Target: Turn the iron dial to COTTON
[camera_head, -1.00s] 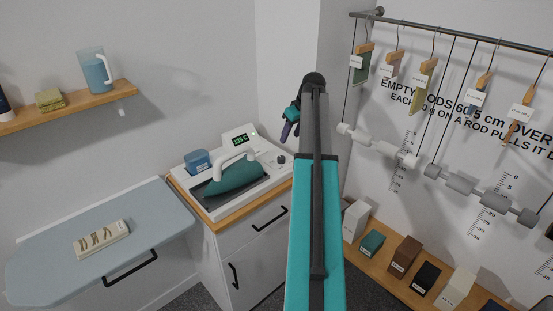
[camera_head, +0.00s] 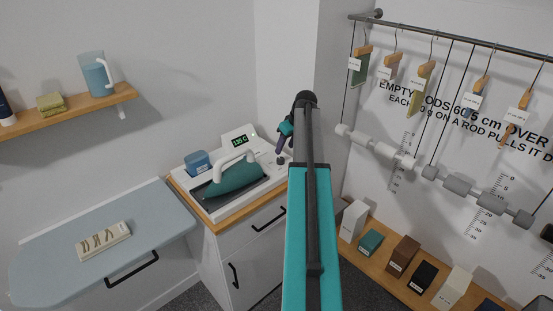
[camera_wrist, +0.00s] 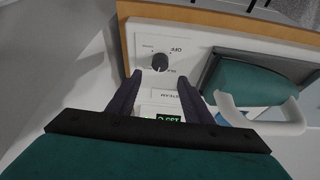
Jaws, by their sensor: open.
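The iron's black dial (camera_wrist: 160,62) sits on a white panel in the wrist view, with small labels around it; OFF is readable, the others are too small to read surely. In the head view the dial (camera_head: 281,160) is at the panel's right side. The teal iron (camera_head: 236,178) with a white handle rests on its white station (camera_head: 215,210). A green-lit display (camera_head: 239,141) stands behind it. My gripper (camera_wrist: 163,77) is open and empty, its two dark fingers pointing toward the dial, one on each side of its line. In the head view, my gripper (camera_head: 284,140) is partly hidden by my arm.
The station stands on a wood-topped cabinet (camera_head: 222,226). A blue container (camera_head: 198,161) is behind the iron. A grey-blue ironing board (camera_head: 60,220) is at left. Hanging rods and weights (camera_head: 463,184) are at right, above a wooden shelf with several boxes (camera_head: 404,252).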

